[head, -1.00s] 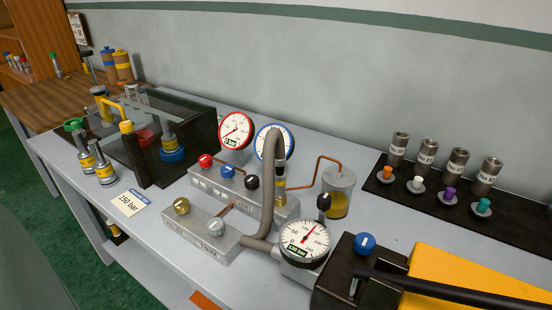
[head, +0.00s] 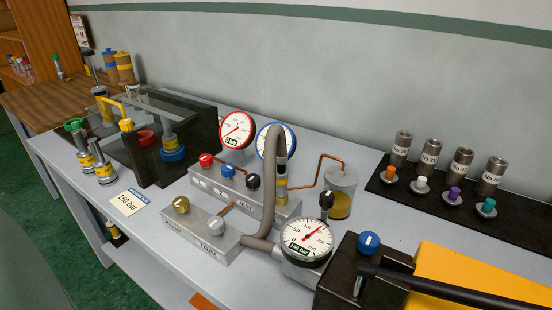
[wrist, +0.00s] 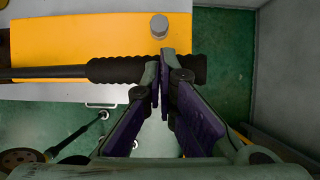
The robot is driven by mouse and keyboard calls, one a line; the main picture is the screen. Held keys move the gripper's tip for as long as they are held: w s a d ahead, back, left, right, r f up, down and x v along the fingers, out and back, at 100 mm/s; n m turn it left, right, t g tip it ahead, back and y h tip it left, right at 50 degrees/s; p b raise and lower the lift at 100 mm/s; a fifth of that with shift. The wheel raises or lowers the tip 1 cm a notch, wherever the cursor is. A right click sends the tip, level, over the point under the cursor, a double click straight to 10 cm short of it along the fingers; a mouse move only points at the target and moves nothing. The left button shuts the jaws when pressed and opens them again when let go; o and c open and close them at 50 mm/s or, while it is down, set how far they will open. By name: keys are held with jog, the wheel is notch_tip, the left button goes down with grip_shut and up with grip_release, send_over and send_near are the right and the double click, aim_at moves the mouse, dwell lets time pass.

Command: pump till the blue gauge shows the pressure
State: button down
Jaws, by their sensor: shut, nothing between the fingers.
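The blue-rimmed gauge (head: 264,140) stands behind the grey hose, which hides part of its dial; I cannot read it. The card (head: 130,202) on the bench says 150 bar. The front gauge (head: 306,243) has its needle up and right of centre, between 50 and 250; its small readout is hard to read. The yellow pump (head: 460,275) has a black lever (head: 450,289). In the wrist view, the lever's ribbed grip (wrist: 120,70) lies crosswise at my gripper (wrist: 160,72). My fingers are shut, with nothing between them, at the grip; contact is unclear. The head view does not show my gripper.
The red gauge (head: 237,129) stands left of the blue one. A block (head: 215,186) carries red, blue and black knobs. A blue knob (head: 368,241) sits on the pump's dark block. A dark mat (head: 400,190) holds metal cylinders and coloured plugs at right.

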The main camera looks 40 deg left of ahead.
jog(key=shift+d+f+b, duration=0.15)
jog(key=shift+f+b, duration=0.15)
jog(key=shift+f, duration=0.3)
jog(key=r+p, duration=0.1)
jog(key=r, duration=0.1)
jog(key=a+r+p, duration=0.1)
jog(key=r+p, duration=0.1)
jog(key=shift+s+a+r, duration=0.1)
jog(key=shift+a+r, duration=0.05)
jog(key=shift+r, duration=0.3)
jog(key=shift+r, duration=0.1)
notch_tip(320, 180, up, 5)
jog(key=shift+f, duration=0.15)
